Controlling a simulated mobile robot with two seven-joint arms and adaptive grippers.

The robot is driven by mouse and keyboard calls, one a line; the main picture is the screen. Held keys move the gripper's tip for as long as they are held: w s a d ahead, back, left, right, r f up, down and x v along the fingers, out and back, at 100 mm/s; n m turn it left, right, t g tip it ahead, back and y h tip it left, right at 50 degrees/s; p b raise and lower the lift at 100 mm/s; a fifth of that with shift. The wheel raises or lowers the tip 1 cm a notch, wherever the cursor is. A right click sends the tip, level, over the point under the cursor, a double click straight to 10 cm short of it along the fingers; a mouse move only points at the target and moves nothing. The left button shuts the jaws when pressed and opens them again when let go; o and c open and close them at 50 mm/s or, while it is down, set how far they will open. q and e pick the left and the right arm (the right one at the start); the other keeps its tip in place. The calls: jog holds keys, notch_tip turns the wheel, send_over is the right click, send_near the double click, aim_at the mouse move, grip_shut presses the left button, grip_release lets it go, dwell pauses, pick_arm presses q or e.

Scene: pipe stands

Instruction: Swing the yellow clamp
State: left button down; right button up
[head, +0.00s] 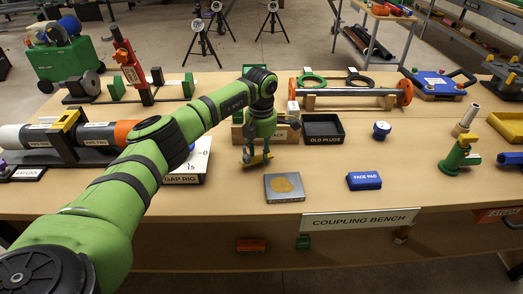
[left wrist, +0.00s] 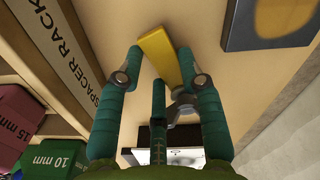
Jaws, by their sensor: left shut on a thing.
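The yellow clamp (head: 66,119) sits over the grey and orange pipe at the left of the bench in the head view. My left gripper (head: 256,156) is well to its right, above the bench. It is shut on a yellow-handled tool (left wrist: 158,52) with a grey metal end (left wrist: 182,105); the tool also shows in the head view (head: 262,158). In the left wrist view the tool lies between the fingers (left wrist: 160,80). My left forearm covers part of the bench near the pipe. My right gripper is not in view.
The gap rig (head: 186,179) is partly behind my arm. The spacer rack (left wrist: 75,45) is at left in the wrist view.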

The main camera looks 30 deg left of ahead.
pick_arm(q)
jog(key=c, duration=0.8)
grip_release()
